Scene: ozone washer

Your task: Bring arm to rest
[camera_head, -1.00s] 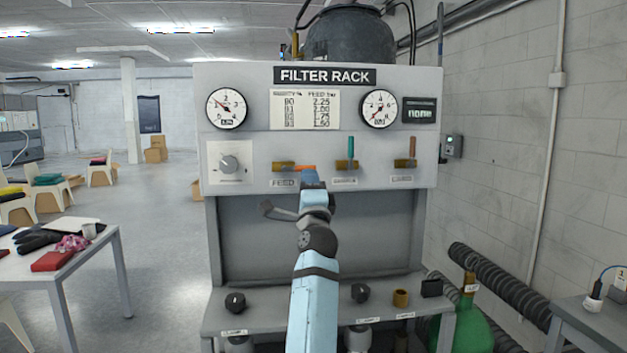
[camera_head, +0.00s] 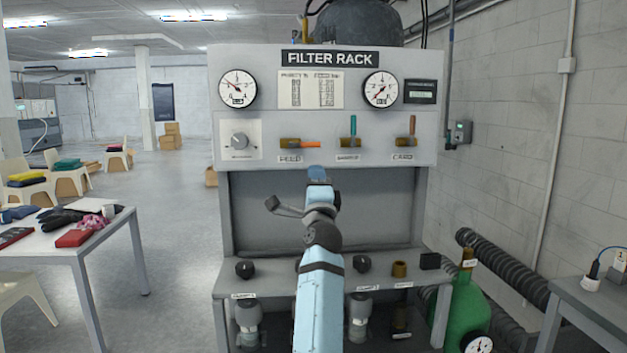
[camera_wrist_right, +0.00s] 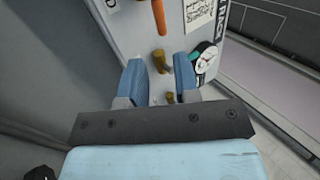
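My right arm rises from the bottom middle of the head view, in front of the grey filter rack (camera_head: 222,180). Its gripper (camera_head: 317,174) is just below the panel's valve row, apart from the FEED valve's orange handle (camera_head: 305,144), which lies horizontal. In the right wrist view the gripper's two blue fingers (camera_wrist_right: 159,80) are spread, with nothing held. The orange handle (camera_wrist_right: 159,15) and brass valve parts (camera_wrist_right: 160,60) lie beyond them. My left gripper is not in view.
Two more valves have upright handles, one green (camera_head: 353,130) and one orange-brown (camera_head: 412,129). Below is a shelf with black knobs (camera_head: 245,270). A green bottle (camera_head: 467,305) stands at right. A white table (camera_head: 95,255) is at left, with free floor between.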

